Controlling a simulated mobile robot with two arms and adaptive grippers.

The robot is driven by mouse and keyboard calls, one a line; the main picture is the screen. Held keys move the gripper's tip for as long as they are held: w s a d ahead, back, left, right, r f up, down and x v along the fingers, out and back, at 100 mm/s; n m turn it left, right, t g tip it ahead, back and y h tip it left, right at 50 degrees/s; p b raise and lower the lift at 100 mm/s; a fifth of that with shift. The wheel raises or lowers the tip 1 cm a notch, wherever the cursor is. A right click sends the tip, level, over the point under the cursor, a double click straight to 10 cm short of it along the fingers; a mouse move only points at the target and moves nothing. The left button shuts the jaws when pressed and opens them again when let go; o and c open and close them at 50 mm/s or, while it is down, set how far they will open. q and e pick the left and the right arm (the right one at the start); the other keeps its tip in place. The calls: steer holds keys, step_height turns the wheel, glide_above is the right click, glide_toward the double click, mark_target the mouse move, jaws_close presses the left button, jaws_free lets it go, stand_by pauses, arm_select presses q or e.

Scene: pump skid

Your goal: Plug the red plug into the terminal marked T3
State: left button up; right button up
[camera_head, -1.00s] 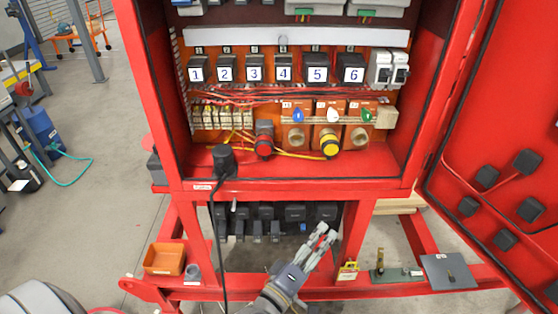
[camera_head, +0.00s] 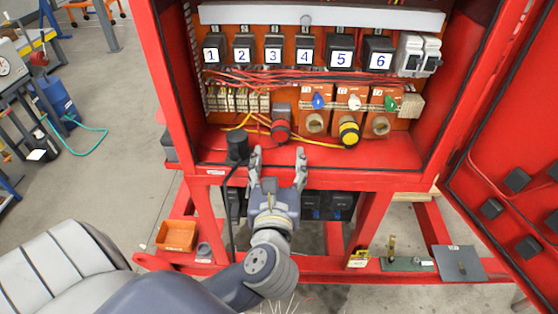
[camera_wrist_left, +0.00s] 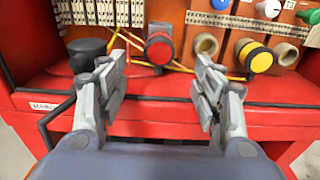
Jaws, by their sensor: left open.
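The red plug (camera_head: 281,130) has a dark body and a red end facing me, low in the open cabinet; it also shows in the left wrist view (camera_wrist_left: 159,48). I cannot tell what it rests in. Right of it are three orange terminal blocks. The left block's socket (camera_head: 316,123) and the right block's socket (camera_head: 380,126), below a green knob, look empty. The yellow plug (camera_head: 349,132) is at the middle block. Their small labels are unreadable. My left gripper (camera_head: 278,163) is open and empty at the cabinet's front sill, its fingers (camera_wrist_left: 161,85) apart below the red plug. The right gripper is not seen.
A black plug (camera_head: 237,146) with a hanging cable stands just left of my left gripper. Yellow wires cross the cabinet floor. The red door (camera_head: 515,130) is open on the right. Below are an orange bin (camera_head: 177,235) and a grey plate (camera_head: 459,263).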

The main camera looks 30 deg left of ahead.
mark_target(280, 136)
arm_select(q)
steer(key=p+x, duration=0.2)
steer(key=x, duration=0.6)
steer(key=shift+w+a+r+p, duration=0.15)
steer(key=shift+w+a+p, duration=0.1)
steer(key=shift+p, duration=0.15)
steer(key=shift+w+a, duration=0.35)
steer(key=shift+w, duration=0.2)
steer(key=shift+c, duration=0.2)
steer(key=c, duration=1.1)
steer(key=o, duration=0.3)
steer(key=shift+c, duration=1.4)
steer(key=shift+f+v, duration=0.15)
steer(key=shift+v, duration=1)
steer(key=shift+f+v, duration=0.15)
steer(key=shift+v, duration=0.95)
steer(key=shift+r+p, duration=0.15)
steer(key=shift+p, duration=0.2)
